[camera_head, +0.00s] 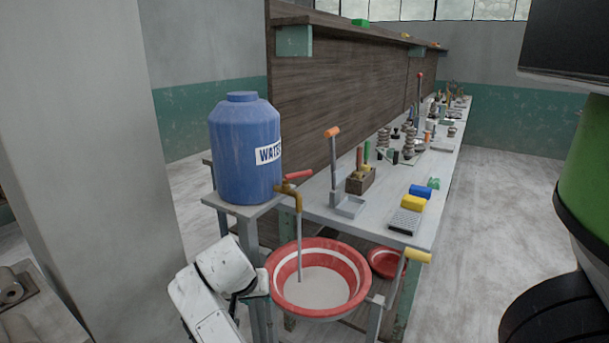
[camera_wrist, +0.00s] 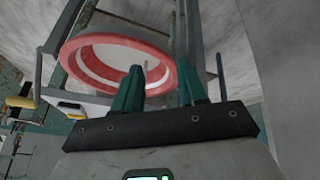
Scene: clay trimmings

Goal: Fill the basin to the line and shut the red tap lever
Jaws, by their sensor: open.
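A blue water tank (camera_head: 243,150) stands on a small stand. Its brass tap (camera_head: 290,191) has a red lever (camera_head: 299,175), which points sideways to the right. A thin grey stream (camera_head: 299,245) runs from the spout into the red basin (camera_head: 277,270). The basin has a white band around its inner wall, and a pale surface lies below that band. My gripper (camera_head: 260,294) is low, close to the basin's left side and well below the lever. In the wrist view, my gripper (camera_wrist: 160,88) has its green fingers apart with nothing held, and the basin (camera_wrist: 72,70) shows beyond them.
A long workbench (camera_head: 437,205) runs back to the right, with several tools, a yellow block (camera_head: 413,203) and a blue block (camera_head: 420,191). A smaller red bowl (camera_head: 384,275) sits below. A grey pillar (camera_head: 90,150) stands left. Floor at right is partly clear.

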